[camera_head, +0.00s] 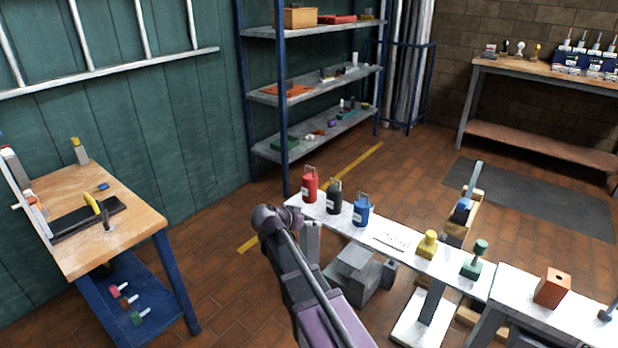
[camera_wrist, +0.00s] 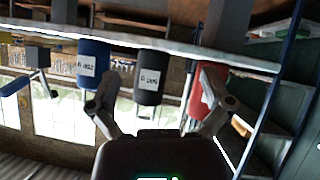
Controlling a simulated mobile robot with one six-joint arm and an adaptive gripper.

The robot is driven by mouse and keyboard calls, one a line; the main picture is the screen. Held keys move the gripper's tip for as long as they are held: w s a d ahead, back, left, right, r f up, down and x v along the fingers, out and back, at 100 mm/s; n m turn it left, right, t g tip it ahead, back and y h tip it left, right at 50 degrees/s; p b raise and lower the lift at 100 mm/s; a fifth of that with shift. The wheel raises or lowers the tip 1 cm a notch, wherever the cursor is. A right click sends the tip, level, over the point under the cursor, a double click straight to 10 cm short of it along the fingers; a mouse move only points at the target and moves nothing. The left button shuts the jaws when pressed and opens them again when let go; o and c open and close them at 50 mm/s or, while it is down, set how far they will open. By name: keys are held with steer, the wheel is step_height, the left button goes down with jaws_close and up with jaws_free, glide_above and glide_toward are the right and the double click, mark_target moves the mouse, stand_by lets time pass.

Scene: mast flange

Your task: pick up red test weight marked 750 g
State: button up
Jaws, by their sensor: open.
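The red test weight (camera_head: 310,185), a cylinder with a handle on top, stands upright at the far left end of a narrow white bench (camera_head: 394,243). In the wrist view, which looks upside down, the red weight (camera_wrist: 193,101) is partly hidden behind the right finger. My gripper (camera_wrist: 160,92) is open and empty, its fingers spread, with the black weight seen between them. My arm reaches toward the bench in the head view, where the fingertips are not clear. The mark on the red weight is not readable.
A black weight (camera_head: 334,195) stands close beside the red one, then a blue weight (camera_head: 361,211). Further right are a yellow piece (camera_head: 428,245) and a green piece (camera_head: 472,267). A blue-framed shelf (camera_head: 284,110) rises behind the bench's left end.

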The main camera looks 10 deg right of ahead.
steer(key=w+a+r+t+p, duration=0.1)
steer(key=w+a+r+p, duration=0.1)
steer(key=r, duration=0.3)
steer(key=w+a+r+m+t+h+p, duration=0.1)
steer(key=w+a+r+t+p, duration=0.1)
steer(key=a+r, duration=0.3)
steer(key=shift+w+r+t+p, duration=0.3)
steer(key=shift+w+r+p, duration=0.25)
steer(key=shift+r+p, duration=0.2)
steer(key=shift+f, duration=0.1)
steer(key=b, duration=0.2)
glide_toward(310, 175)
steer(key=x, duration=0.3)
steer(key=shift+b+x, duration=0.3)
steer(key=shift+x, duration=0.55)
steer(key=shift+a, duration=0.1)
steer(key=shift+b+x, duration=0.75)
steer(key=shift+x, duration=1.9)
